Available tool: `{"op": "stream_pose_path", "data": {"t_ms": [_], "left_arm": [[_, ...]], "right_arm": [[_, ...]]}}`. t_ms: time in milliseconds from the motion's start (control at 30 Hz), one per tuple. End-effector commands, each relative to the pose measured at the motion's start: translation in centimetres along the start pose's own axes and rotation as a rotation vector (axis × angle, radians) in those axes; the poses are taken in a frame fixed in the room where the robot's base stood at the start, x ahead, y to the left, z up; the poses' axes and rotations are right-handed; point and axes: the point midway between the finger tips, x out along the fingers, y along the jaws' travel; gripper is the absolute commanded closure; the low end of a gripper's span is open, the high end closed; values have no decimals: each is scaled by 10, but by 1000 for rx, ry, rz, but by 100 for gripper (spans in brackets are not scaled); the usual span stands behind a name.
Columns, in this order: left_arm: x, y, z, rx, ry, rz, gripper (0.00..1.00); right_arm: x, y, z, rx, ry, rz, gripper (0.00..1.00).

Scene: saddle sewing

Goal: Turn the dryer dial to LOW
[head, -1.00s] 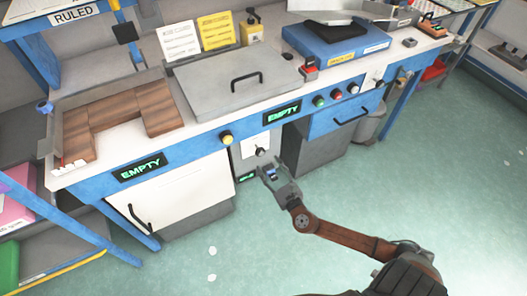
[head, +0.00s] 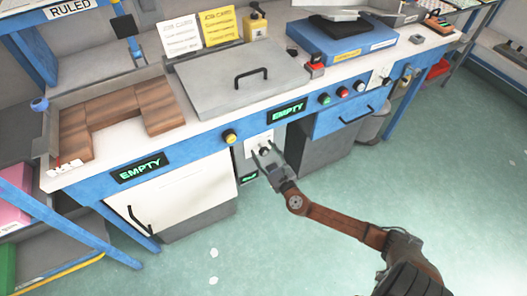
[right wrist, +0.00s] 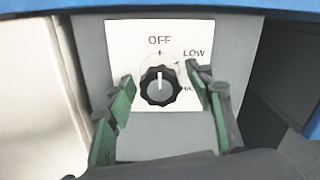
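The dryer dial (right wrist: 160,86) is a black scalloped knob on a white plate (right wrist: 140,38) printed OFF at the top, LOW at upper right and a partly hidden label below LOW. Its white pointer line points up toward OFF. My right gripper (head: 266,152) is in front of the plate under the bench edge. In the right wrist view, its green-padded fingers stand on either side of the dial with visible gaps, open and apart from it. My left gripper is not in view.
The blue bench edge (head: 205,140) runs above the dial panel. A white cabinet door (head: 170,195) is to the left, and a blue drawer (head: 345,113) with a grey cabinet is to the right. The floor (head: 330,240) in front is clear.

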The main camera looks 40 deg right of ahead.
Motion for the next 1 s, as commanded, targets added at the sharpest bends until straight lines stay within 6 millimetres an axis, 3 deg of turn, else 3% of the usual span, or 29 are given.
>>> {"op": "stream_pose_path", "data": {"t_ms": [600, 1000], "left_arm": [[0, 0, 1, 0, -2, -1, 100], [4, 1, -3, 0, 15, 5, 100]], "right_arm": [[0, 0, 0, 0, 1, 0, 94], [0, 1, -2, 90, 2, 1, 94]]}}
